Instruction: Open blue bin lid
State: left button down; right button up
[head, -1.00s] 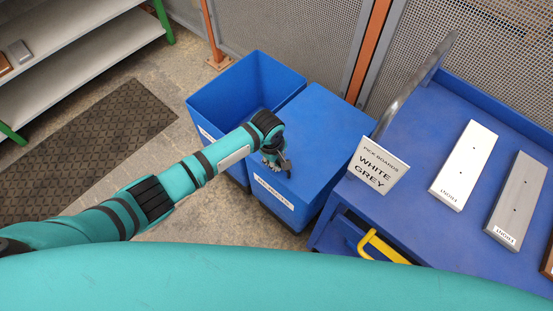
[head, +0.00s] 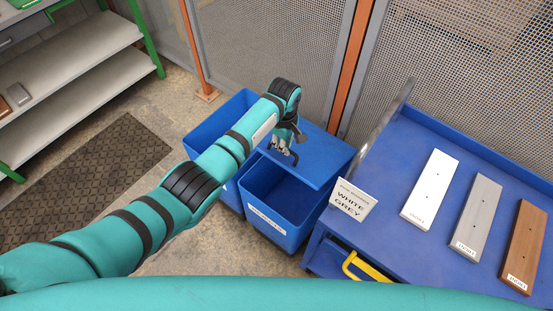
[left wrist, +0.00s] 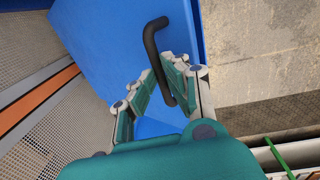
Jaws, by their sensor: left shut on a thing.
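The blue bin (head: 285,218) with a white label stands beside the cart, and its front part is open, showing a dark interior. Its blue lid (head: 325,162) lies back over the rear part of the opening; I cannot tell whether it has slid or tilted. My left gripper (head: 282,149) is at the lid's front edge, shut on the black lid handle. In the left wrist view the dark bar handle (left wrist: 150,38) runs along the blue lid (left wrist: 108,45), between the fingers of the left gripper (left wrist: 163,70). My right gripper is not in view.
A second blue bin (head: 207,132), open, stands to the left, partly behind my arm. A blue cart (head: 395,160) at right carries a white board (head: 431,188), a grey board (head: 477,212), a brown board (head: 525,245) and a sign (head: 352,199). Mesh fencing stands behind.

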pick_arm(q)
jog(key=shift+w+d+r, duration=0.7)
jog(key=shift+w+r, duration=0.1)
jog(key=shift+r, duration=0.2)
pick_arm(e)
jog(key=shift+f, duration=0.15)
pick_arm(q)
jog(key=c, duration=1.7)
grip_release()
jog(key=shift+f, duration=0.1)
jog(key=shift+o, duration=1.1)
jog(key=shift+w+d+f, duration=0.1)
jog(key=shift+w+d, duration=0.05)
jog(key=shift+w, duration=0.05)
jog(key=shift+o, duration=0.5)
jog(key=shift+w+d+f, duration=0.1)
jog(key=shift+w, duration=0.05)
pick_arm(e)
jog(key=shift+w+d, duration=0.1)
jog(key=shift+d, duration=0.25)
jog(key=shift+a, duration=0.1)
pick_arm(q)
notch_tip(320, 180, up, 12)
jog(key=shift+s+a, duration=0.45)
